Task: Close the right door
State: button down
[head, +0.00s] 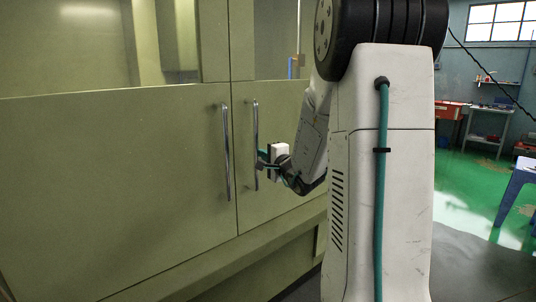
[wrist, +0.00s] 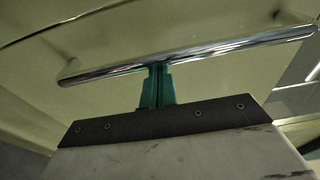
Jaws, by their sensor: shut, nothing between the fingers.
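The right door (head: 280,115) is a green panel with a window in its upper part. It looks about flush with the left door (head: 110,190) along the seam between them; a small gap cannot be told. The right door's upright metal handle (head: 255,130) stands near that seam. My gripper (head: 261,160) is at this handle, on its right side. In the wrist view the teal fingers (wrist: 157,72) are together, with their tips at the middle of the handle bar (wrist: 210,50). Nothing is between them; whether they touch the bar cannot be told.
The left door's handle (head: 226,150) stands close beside the right one. A green ledge (head: 250,245) runs below the doors. At the far right are a shelf table (head: 487,125), a red cabinet (head: 448,110), a blue stool (head: 520,180) and open green floor.

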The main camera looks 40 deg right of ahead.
jog(key=shift+a, duration=0.2)
jog(key=d, duration=0.4)
jog(key=v, duration=0.9)
jog(key=shift+s, duration=0.25)
jog(key=shift+d, duration=0.1)
